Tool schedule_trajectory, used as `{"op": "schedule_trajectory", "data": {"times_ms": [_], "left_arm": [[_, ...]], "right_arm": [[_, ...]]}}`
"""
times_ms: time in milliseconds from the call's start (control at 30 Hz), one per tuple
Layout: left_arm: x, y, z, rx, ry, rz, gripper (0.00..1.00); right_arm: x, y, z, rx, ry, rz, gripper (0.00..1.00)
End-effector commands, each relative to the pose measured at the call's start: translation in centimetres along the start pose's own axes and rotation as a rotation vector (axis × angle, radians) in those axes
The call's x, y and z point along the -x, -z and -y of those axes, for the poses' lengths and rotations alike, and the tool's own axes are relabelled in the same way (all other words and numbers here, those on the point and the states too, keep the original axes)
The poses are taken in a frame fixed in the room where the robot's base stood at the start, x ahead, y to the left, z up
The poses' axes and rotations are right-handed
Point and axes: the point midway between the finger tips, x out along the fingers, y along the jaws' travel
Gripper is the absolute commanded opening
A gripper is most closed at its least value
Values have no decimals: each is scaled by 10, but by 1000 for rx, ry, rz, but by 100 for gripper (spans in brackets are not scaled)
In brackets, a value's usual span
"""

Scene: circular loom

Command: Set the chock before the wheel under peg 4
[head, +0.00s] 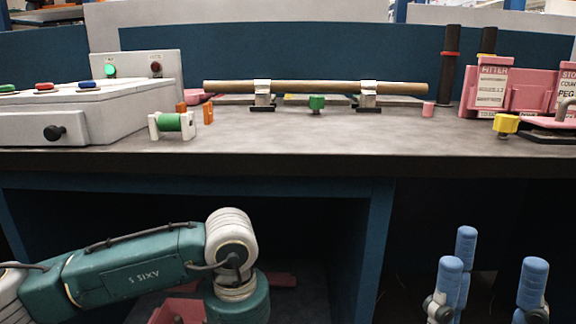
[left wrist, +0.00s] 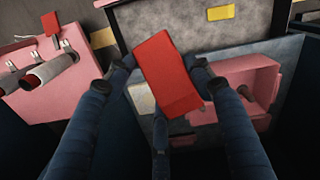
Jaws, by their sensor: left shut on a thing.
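My left gripper (left wrist: 166,68) is shut on a red block (left wrist: 168,78) in the left wrist view, with blue fingers against its sides. The block is tilted; I take it to be the chock. In the head view my left arm reaches down into the bay under the counter, and its fingers and the block are out of sight there. My right gripper (head: 492,262) is at the lower right of the head view, its blue fingers spread apart and empty. I cannot make out the wheel or peg 4 for certain.
Below the left gripper are a pink box with grey rollers (left wrist: 20,95) and a pink open tray (left wrist: 225,83). On the counter (head: 350,145) lie a wooden rod (head: 315,87) on two supports, a green spool (head: 170,122) and a yellow knob (head: 506,123). The counter's front strip is clear.

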Motion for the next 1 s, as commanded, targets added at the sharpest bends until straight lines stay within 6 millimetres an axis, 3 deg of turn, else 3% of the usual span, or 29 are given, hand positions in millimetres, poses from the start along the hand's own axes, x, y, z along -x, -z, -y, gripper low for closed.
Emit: {"op": "schedule_trajectory", "data": {"times_ms": [33, 267, 500, 633, 1000], "left_arm": [[21, -2, -2, -72, 3, -5, 6], [54, -14, -5, -263, 11, -7, 6], [96, -54, 6, -275, 10, -9, 6], [104, -66, 10, -272, 12, -2, 6], [104, -68, 10, -272, 12, 2, 6]], "right_arm": [[-2, 0, 0, -3, -8, 24, 40], [8, 2, -1, -8, -25, 59, 40], [10, 2, -1, -8, -25, 60, 40], [10, 2, -1, -8, -25, 60, 40], [10, 2, -1, -8, -25, 61, 40]]}}
